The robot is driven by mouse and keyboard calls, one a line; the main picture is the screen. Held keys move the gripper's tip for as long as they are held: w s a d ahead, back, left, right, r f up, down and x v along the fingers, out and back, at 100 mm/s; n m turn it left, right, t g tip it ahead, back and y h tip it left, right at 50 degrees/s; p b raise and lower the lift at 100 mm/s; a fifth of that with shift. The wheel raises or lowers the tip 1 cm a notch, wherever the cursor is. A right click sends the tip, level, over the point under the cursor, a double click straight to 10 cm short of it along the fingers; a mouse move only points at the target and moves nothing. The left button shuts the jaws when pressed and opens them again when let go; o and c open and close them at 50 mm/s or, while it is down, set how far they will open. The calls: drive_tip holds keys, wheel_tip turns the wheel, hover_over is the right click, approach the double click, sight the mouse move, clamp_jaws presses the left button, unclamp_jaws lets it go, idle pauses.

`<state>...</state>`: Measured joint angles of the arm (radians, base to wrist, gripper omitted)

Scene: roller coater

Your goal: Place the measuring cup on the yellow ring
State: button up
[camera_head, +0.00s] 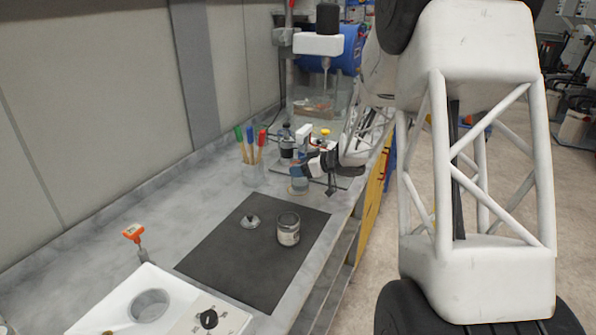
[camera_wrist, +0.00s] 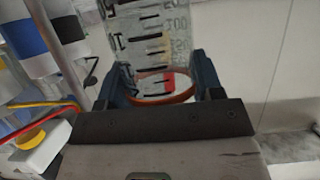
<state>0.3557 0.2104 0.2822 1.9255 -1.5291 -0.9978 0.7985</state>
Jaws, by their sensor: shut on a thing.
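My gripper (camera_wrist: 165,85) is shut on the clear measuring cup (camera_wrist: 145,42), with a dark blue finger on each side of it. Black graduation marks and numbers show on the cup wall. An orange-brown ring (camera_wrist: 178,97) shows between the fingers at the cup's near end; I cannot tell whether it is part of the cup. In the head view my gripper (camera_head: 300,172) is at the bench's right side, behind the black mat, with the small cup (camera_head: 299,184) low at its tips. I cannot tell whether the cup touches the bench. I cannot make out a separate yellow ring.
The black mat (camera_head: 225,255) holds a jar (camera_head: 288,230) and a small lid (camera_head: 251,221). A dark bottle (camera_head: 286,142) and mixer (camera_head: 318,45) stand behind. A white device (camera_head: 150,310) is at the front.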

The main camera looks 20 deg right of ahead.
drive_tip(key=w, duration=0.4)
drive_tip(key=shift+w+d+f, duration=0.2)
drive_tip(key=shift+d, duration=0.2)
drive_tip(key=shift+f, duration=0.1)
drive_tip(key=shift+f, duration=1.65)
drive_tip(key=shift+f, duration=0.15)
drive_tip(key=o, duration=0.9)
drive_tip(key=shift+o, duration=0.2)
